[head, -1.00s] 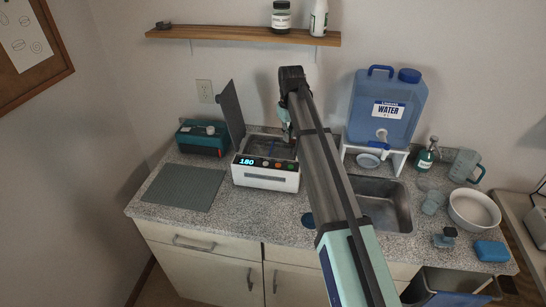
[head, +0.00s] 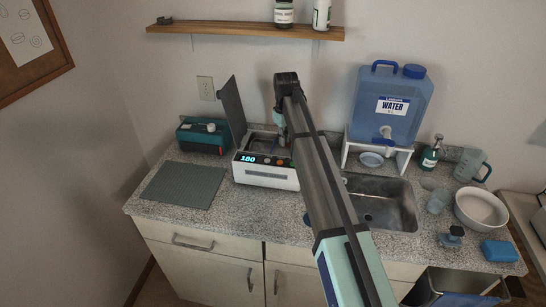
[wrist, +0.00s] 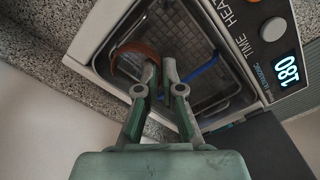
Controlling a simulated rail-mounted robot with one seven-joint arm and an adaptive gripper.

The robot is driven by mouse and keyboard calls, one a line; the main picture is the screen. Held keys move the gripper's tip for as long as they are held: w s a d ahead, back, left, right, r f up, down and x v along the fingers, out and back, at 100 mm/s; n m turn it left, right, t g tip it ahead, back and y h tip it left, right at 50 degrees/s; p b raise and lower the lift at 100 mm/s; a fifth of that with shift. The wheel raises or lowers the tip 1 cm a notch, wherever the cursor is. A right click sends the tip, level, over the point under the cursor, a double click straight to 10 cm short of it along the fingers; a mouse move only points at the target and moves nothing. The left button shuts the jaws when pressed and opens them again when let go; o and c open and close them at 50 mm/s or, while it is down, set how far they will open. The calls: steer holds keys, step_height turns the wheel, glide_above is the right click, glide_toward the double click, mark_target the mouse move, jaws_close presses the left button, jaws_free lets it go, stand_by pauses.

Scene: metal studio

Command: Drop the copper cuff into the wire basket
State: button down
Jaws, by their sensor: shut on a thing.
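The copper cuff (wrist: 129,54) is a brown-orange open arc at the upper left of the tank in the wrist view. My gripper (wrist: 160,66) is shut on one end of it, and the rest of the arc sticks out to the left. The wire basket (wrist: 207,98) is a dark mesh inside the white cleaner (head: 266,179), with a blue handle piece (wrist: 203,68) right of my fingers. The cuff is over the basket opening; its exact height above the mesh is hard to tell. In the head view my arm largely hides the cuff and basket.
The cleaner's dark lid (head: 232,108) stands open at its left, and its display reads 180. A grey mat (head: 183,186) lies bare to the left, near a teal box (head: 202,136). The sink (head: 385,207) and blue water container (head: 389,105) are to the right.

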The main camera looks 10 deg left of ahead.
steer(key=c, duration=1.2)
jaws_free()
steer(key=shift+c, duration=0.2)
step_height(320, 180, up, 12)
